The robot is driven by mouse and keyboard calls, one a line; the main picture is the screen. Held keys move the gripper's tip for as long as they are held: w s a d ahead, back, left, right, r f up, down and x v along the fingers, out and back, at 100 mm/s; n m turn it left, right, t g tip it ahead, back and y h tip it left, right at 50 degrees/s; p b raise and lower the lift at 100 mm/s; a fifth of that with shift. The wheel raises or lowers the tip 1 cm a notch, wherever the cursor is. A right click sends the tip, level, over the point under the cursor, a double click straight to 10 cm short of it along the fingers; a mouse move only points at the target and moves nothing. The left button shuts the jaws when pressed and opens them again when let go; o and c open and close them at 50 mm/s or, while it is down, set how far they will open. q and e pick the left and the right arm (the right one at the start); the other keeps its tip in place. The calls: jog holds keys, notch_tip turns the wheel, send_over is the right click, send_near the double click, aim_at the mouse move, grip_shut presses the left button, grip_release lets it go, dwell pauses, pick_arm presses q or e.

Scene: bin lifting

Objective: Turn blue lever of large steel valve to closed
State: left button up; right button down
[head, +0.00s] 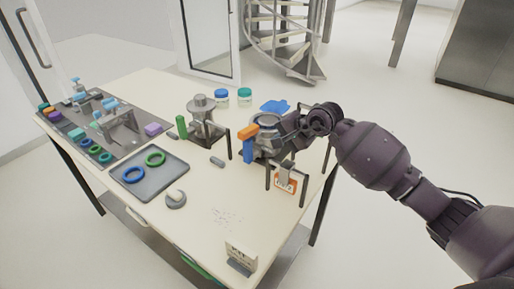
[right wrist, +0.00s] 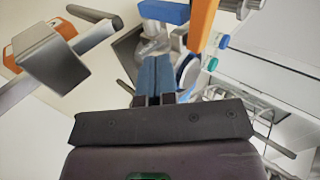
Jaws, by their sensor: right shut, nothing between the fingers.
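The large steel valve (head: 267,143) stands on the table's right side, a rounded grey metal body partly behind my right arm. Its blue lever (head: 248,150) hangs down on the valve's left side, with an orange lever (head: 247,131) lying crosswise above it. My left gripper is out of view.
A framed stand with an orange-and-white label (head: 285,183) is close in front of the valve. A smaller steel device (head: 204,122) stands left. A grey tray (head: 150,187) holds blue and green rings. Jars (head: 245,96) stand behind. The front table middle is mostly clear.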

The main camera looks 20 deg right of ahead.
send_near(251, 151)
jog(key=x, duration=0.4)
jog(key=shift+w+a+p, duration=0.1)
jog(key=shift+a+p, duration=0.1)
jog(key=shift+p, duration=0.1)
jog(key=shift+x, duration=1)
